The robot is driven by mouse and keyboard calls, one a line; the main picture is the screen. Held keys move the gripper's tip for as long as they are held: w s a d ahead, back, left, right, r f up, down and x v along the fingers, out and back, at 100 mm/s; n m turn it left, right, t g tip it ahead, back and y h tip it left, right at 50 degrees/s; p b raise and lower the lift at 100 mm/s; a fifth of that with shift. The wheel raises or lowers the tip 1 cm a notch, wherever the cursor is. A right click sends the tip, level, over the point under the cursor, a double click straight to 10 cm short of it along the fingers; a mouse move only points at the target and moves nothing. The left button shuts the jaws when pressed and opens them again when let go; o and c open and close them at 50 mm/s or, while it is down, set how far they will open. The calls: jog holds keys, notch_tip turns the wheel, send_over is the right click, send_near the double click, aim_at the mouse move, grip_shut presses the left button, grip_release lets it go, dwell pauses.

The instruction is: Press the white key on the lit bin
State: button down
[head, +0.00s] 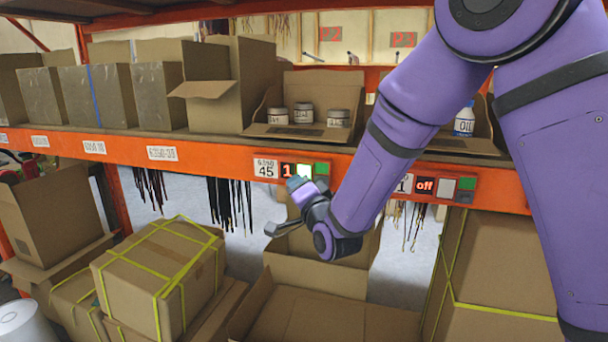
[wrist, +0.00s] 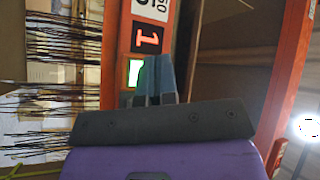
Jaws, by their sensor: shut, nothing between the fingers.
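The lit bin's module on the orange beam carries a red display showing "1" (head: 288,170), with a bright white key (head: 305,171) to its right and a green key (head: 321,168) beyond. An open cardboard bin (head: 255,131) with jars stands above it. My gripper (head: 296,183) is shut and empty, its tips just below and in front of the white key. The wrist view is turned sideways; there the closed fingers (wrist: 153,62) overlap the module beside the red display (wrist: 146,39) and the bright key (wrist: 135,72). I cannot tell whether they touch it.
A second module showing "off" (head: 424,186) sits further right on the beam, below a bin with an oil bottle (head: 465,120). Strapped cartons (head: 150,265) and an open box (head: 310,310) stand below the shelf.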

jog(key=shift+w+d, duration=0.3)
jog(key=shift+w, duration=0.5)
jog(key=shift+w, duration=0.15)
dwell(1.5)
jog(key=shift+w+d, duration=0.15)
jog(key=shift+w, duration=0.1)
jog(key=shift+w+d, duration=0.15)
jog(key=shift+w, duration=0.25)
dwell(0.7)
dwell(0.4)
jog(key=shift+s+a, duration=0.3)
jog(key=shift+s, duration=0.5)
jog(key=s, duration=0.1)
jog(key=s+a, duration=0.1)
jog(key=s, duration=0.2)
jog(key=shift+s+a, duration=0.35)
